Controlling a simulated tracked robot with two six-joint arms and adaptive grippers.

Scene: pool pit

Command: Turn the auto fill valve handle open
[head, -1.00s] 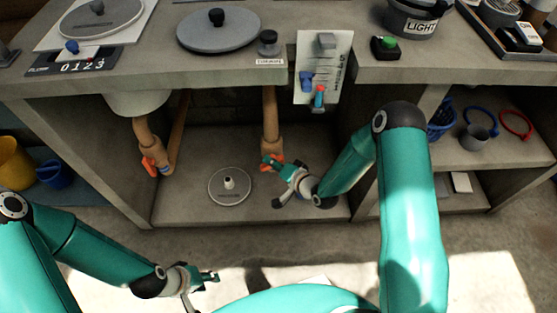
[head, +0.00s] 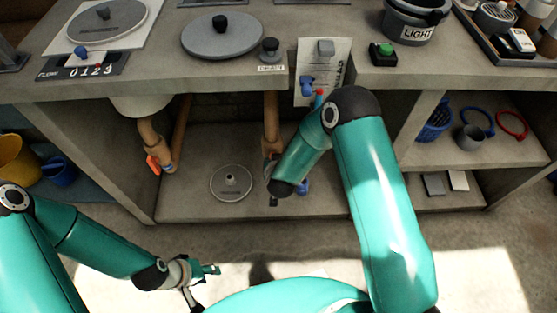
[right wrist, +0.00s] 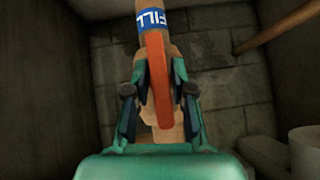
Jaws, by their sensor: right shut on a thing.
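The fill valve's orange handle (right wrist: 158,108) stands in front of a tan pipe with a blue FILL label (right wrist: 153,20) in the right wrist view. My right gripper (right wrist: 159,78) is shut on this handle, with one finger on each side. In the head view the tan pipe (head: 271,115) comes down under the counter, but my right arm hides the handle and most of the gripper. My left gripper (head: 206,284) is open and empty, low over the floor in front of the counter.
A second pipe with an orange handle (head: 153,164) is to the left under the counter. A round grey lid (head: 231,183) lies on the bay floor. A hanging white panel (head: 322,72) with blue and red levers is close to my right arm. Concrete walls flank the bay.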

